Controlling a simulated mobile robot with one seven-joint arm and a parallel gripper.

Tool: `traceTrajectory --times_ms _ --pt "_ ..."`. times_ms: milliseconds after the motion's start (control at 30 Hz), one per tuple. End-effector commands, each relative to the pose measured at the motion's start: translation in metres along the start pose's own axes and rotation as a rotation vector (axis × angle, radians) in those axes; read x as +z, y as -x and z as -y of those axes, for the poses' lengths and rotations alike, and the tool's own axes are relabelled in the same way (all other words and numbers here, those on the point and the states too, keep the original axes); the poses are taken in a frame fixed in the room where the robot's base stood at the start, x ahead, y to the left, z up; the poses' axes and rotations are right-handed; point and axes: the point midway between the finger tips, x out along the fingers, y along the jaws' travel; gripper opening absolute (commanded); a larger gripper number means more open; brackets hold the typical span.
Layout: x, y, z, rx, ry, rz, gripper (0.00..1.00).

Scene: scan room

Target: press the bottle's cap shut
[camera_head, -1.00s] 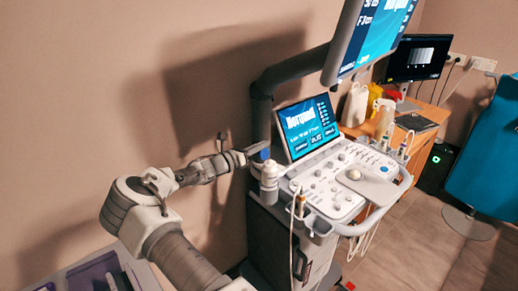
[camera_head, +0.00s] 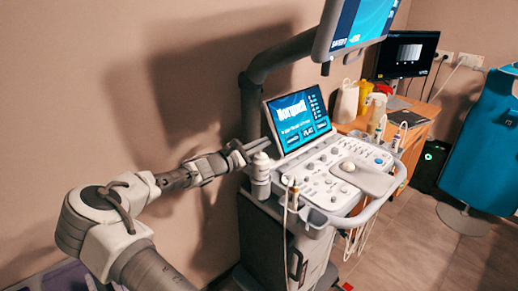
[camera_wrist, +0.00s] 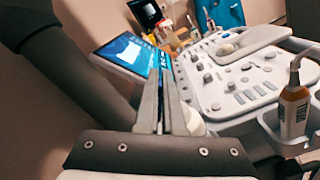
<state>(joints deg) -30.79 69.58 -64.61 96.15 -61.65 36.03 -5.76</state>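A white bottle (camera_head: 261,178) stands upright at the left edge of the ultrasound cart, with a pale rounded top. Whether its cap is fully closed cannot be made out. My gripper (camera_head: 250,148) is beside and slightly above the bottle's top, at its upper left in the head view. In the wrist view, my gripper's fingers (camera_wrist: 163,80) lie almost together, with only a thin dark line between them and nothing held. A piece of the white bottle (camera_wrist: 195,122) shows just right of the fingers; the rest is hidden behind them.
The cart's control panel (camera_head: 335,175) and lit touch screen (camera_head: 299,120) are close to the right of my gripper. A monitor arm (camera_head: 255,100) rises behind. A desk (camera_head: 415,140) stands farther back.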

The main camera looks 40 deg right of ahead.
Motion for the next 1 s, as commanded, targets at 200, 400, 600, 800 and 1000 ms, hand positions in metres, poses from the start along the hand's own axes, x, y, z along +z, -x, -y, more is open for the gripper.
traceTrajectory --times_ms 200,400,600,800,1000 --pt "-0.006 0.000 0.016 0.000 -0.205 0.000 0.00" --pt "-0.009 0.000 0.026 0.000 -0.397 0.000 0.00" --pt "-0.014 0.000 0.035 0.000 -0.582 0.000 0.00" --pt "-0.018 0.000 0.041 0.000 -0.742 0.000 0.00" --pt "-0.021 0.000 0.045 0.000 -0.857 -0.001 0.00"
